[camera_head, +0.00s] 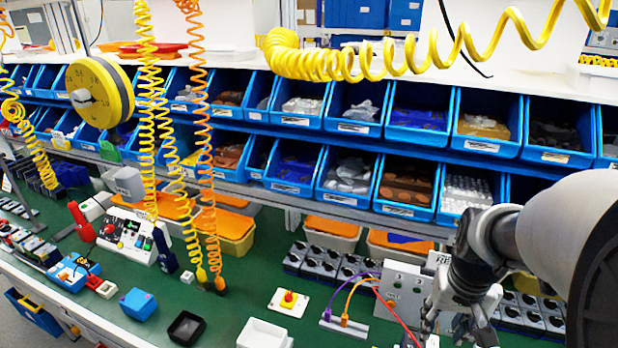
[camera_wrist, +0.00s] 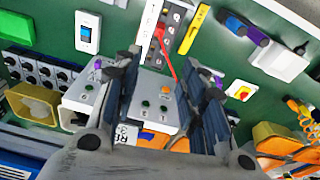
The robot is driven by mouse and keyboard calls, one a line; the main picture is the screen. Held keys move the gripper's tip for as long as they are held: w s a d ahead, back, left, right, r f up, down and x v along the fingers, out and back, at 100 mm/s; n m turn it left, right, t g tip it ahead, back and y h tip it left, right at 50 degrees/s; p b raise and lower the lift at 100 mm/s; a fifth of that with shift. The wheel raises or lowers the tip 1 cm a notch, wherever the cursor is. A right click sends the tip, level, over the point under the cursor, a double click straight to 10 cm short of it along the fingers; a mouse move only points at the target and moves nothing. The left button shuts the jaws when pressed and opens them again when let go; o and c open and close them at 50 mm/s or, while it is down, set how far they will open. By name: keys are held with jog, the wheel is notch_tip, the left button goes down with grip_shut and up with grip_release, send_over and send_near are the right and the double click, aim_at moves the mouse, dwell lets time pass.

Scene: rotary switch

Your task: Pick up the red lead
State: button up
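The red lead (camera_head: 398,316) runs from the front of a grey control box (camera_head: 404,281) down to the right in the head view, and its lower end is hidden near my gripper. In the wrist view the red lead (camera_wrist: 167,55) shows between my fingertips in the picture, near a socket strip (camera_wrist: 157,43) and the control box (camera_wrist: 157,92). My gripper (camera_head: 457,333) is over the right part of the bench, its fingers spread. It also shows open and empty in the wrist view (camera_wrist: 163,66).
Purple (camera_head: 338,286) and orange (camera_head: 352,297) leads curve beside the red one. Several dark switch blocks (camera_head: 325,265) stand behind. A red-button box (camera_head: 289,301) and a white tray (camera_head: 263,335) are to the left. Blue bins line the back; coiled hoses hang above.

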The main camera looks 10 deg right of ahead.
jog(key=shift+m, duration=0.6)
jog(key=f+b, duration=0.1)
jog(key=f, duration=0.3)
jog(key=d+f+b, duration=0.1)
jog(key=f, duration=0.3)
jog(key=f+b, duration=0.2)
jog(key=f, duration=0.2)
jog(key=shift+w+d+f, duration=0.2)
jog(key=shift+w+f, duration=0.15)
jog(key=f+b, duration=0.1)
jog(key=f, duration=0.1)
jog(key=f+b, duration=0.1)
jog(key=f, duration=0.1)
jog(key=f+b, duration=0.1)
jog(key=f, duration=0.1)
jog(key=shift+w+f, duration=0.2)
jog(key=shift+w, duration=0.1)
jog(key=shift+r, duration=0.1)
jog(key=shift+c, duration=0.4)
jog(key=c, duration=0.8)
